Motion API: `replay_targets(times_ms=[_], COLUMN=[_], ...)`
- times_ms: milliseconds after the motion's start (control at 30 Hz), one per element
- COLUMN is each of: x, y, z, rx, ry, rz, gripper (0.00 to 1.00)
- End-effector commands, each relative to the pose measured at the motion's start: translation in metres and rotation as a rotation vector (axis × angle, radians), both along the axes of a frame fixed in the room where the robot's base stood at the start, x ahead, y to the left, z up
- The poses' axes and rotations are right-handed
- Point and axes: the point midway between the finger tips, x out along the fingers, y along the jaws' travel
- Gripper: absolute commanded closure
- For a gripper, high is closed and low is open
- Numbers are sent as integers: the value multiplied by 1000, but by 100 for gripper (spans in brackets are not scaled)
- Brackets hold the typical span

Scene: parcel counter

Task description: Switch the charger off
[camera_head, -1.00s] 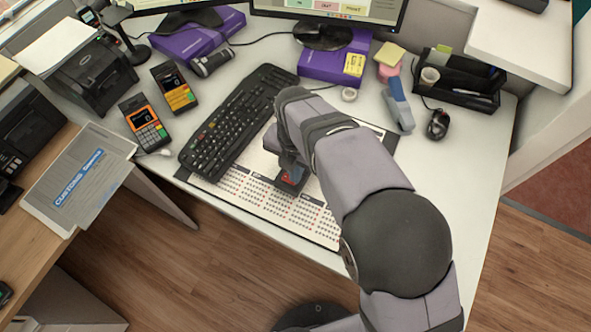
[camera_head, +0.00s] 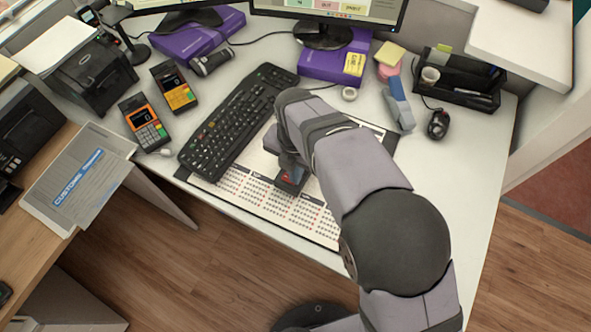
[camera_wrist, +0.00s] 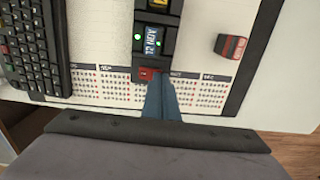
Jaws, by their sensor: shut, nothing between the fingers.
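In the head view, the charger's dark end with some red (camera_head: 291,178) shows under my gripper (camera_head: 289,165); my wrist hides the rest.
A small red and black object (camera_wrist: 231,46) lies on the mat to the right of the charger. A black keyboard (camera_head: 235,120) is to the left. Card terminals (camera_head: 146,124), a tape roll (camera_head: 349,93) and a mouse (camera_head: 438,124) are farther off.

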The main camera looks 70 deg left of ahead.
Motion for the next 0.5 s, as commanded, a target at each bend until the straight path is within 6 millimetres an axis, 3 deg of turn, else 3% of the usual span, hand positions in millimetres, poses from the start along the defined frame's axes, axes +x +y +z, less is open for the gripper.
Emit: replay_targets(times_ms=[500], x=[0], y=[0], z=[-6], rx=[0], ry=[0], rz=[0], gripper=[100])
